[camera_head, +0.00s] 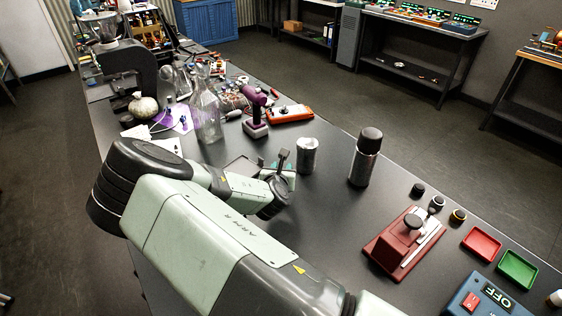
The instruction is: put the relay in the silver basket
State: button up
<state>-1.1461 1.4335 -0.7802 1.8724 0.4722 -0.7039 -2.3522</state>
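My gripper (281,164) is at the end of the pale green arm, low over the middle of the dark bench.
A red base with a lever (404,243), red tray (481,244) and green tray (517,269) are at right.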

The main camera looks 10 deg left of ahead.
jog(key=shift+f, duration=1.45)
jog(key=o, duration=1.1)
notch_tip(320, 180, up, 7)
